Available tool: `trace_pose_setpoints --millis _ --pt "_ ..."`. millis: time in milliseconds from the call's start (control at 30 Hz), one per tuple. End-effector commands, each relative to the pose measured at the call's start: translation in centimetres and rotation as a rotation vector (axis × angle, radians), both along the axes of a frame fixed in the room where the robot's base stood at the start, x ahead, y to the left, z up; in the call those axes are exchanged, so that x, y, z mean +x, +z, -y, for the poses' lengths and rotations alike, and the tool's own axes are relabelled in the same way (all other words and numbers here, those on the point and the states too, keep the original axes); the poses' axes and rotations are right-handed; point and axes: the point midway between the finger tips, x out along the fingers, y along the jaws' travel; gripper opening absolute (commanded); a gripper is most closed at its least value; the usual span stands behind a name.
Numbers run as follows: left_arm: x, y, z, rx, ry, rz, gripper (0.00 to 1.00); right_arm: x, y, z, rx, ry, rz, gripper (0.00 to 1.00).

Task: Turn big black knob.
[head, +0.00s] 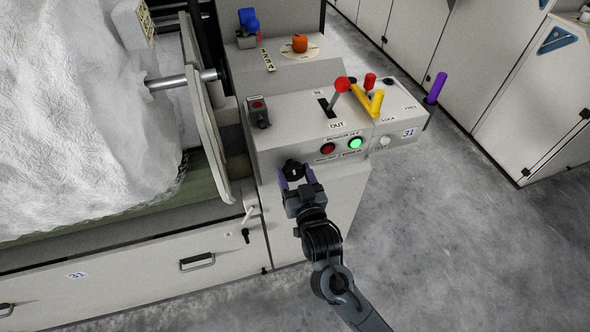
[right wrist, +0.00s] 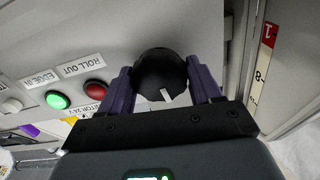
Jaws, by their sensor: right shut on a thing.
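The big black knob (right wrist: 160,78) is round with a white pointer mark and sits on the front of the light grey control box. It also shows in the head view (head: 292,166), partly hidden by my gripper. My right gripper (head: 294,176) comes from below in the head view, with its purple fingers on both sides of the knob. In the right wrist view the right gripper (right wrist: 163,85) is shut on the knob, one finger at each side. The white mark points down and slightly right in that view. My left gripper is not in view.
Beside the knob are a red button (head: 327,148) and a lit green button (head: 355,143). Above stand a red-ball lever (head: 342,84), a yellow handle (head: 376,103) and a purple lever (head: 436,88). A large white fibre roll (head: 90,120) lies left. Grey floor (head: 450,250) is open at right.

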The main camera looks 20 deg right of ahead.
Motion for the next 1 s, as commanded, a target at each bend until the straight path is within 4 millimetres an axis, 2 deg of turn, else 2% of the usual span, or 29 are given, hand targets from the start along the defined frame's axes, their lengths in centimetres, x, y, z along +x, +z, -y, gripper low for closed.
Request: trace_pose_setpoints --millis 33,100,433,467,600,1000 --pt "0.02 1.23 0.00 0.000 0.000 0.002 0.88 -0.02 0.62 0.07 0.031 -0.003 0.001 0.33" --pt "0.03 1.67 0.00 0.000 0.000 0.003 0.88 -0.01 0.50 0.01 0.065 -0.001 0.005 0.33" --pt "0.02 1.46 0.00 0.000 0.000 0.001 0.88 0.01 0.27 0.03 0.086 -0.001 0.013 0.33" --pt "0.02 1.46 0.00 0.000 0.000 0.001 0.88 0.01 0.28 0.04 0.086 -0.001 0.013 0.65" --pt "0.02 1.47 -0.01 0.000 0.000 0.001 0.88 0.01 0.24 0.03 0.085 -0.001 0.012 0.86" --pt "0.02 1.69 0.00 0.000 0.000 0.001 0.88 -0.44 0.15 -0.01 0.085 0.000 0.008 0.88"
